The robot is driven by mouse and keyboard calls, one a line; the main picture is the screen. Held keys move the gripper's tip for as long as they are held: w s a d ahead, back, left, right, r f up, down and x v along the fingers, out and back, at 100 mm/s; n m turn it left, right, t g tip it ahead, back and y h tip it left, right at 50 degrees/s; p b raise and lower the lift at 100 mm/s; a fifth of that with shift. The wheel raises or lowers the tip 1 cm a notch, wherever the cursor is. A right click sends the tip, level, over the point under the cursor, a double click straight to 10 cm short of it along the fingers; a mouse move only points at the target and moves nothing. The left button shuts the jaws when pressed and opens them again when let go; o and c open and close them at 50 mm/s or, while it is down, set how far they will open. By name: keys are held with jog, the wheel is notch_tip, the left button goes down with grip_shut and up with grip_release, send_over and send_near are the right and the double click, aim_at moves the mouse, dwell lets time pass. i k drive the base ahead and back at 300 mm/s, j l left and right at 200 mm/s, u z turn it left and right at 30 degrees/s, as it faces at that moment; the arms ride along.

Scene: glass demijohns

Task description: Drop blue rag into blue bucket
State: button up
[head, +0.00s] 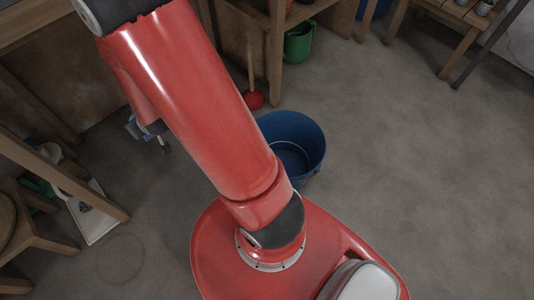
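The blue bucket (309,137) stands upright on the floor, just right of my red arm. Its near left side is hidden by the arm, and the part of its inside that shows looks empty. My gripper (150,134) shows only in part at the left edge of the arm, well left of the bucket. It is small and dark there, with bluish-grey parts. I cannot tell whether it is open or shut, or whether any of the blue is the rag. I cannot make out the blue rag anywhere else.
A red plunger (254,98) stands behind the bucket, near a wooden bench leg. A green watering can or bucket (299,43) sits under the bench. A white tray (94,222) and a wooden stool (38,240) are at left. The floor at right is clear.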

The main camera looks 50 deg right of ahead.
aim_at(287, 170)
jog(key=i+j+z, duration=0.1)
jog(key=z, duration=3.3)
jog(key=k+j+z, duration=0.35)
jog(key=k+j, duration=0.5)
jog(key=k, duration=0.15)
